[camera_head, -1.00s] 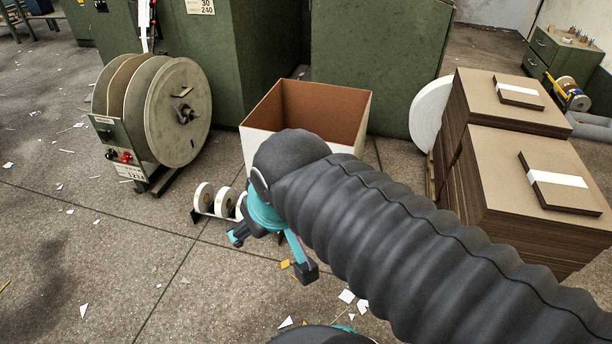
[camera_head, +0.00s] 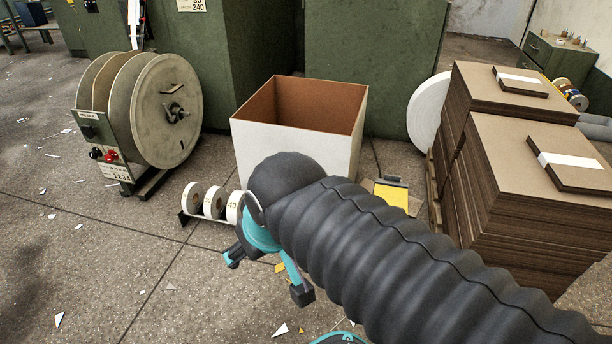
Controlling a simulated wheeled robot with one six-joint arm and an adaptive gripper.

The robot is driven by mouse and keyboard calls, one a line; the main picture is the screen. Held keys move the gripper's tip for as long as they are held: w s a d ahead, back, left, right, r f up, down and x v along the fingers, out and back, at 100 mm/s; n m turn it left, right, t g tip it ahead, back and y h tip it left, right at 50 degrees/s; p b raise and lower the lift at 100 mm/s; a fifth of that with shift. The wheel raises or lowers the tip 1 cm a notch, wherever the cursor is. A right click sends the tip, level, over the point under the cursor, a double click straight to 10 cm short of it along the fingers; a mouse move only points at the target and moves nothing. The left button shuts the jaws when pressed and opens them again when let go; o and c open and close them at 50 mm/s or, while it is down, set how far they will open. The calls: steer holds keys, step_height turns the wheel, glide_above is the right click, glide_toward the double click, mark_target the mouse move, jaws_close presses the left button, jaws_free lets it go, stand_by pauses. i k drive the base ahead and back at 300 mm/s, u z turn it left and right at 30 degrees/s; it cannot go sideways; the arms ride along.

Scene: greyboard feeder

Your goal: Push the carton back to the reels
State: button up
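The carton (camera_head: 278,152) is an open-topped box, white outside and brown inside. It stands upright on the floor in front of the green cabinets. My arm hides part of its lower front. My gripper (camera_head: 267,275) is in front of the carton and lower in the picture. Its two teal fingers with dark tips are spread apart, and I see nothing between them. Small white reels (camera_head: 213,203) stand in a low rack left of the carton's lower front. Large grey reels (camera_head: 160,110) stand on a green stand farther left.
Stacks of brown board (camera_head: 545,150) stand at the right, with a large white disc (camera_head: 428,112) behind them. A yellow-topped item (camera_head: 391,196) lies on the floor right of the carton. Paper scraps litter the floor. The floor at the lower left is mostly clear.

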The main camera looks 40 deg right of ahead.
mark_target(323, 120)
steer(key=z, duration=0.5)
steer(key=i, duration=1.35)
steer(key=z, duration=0.75)
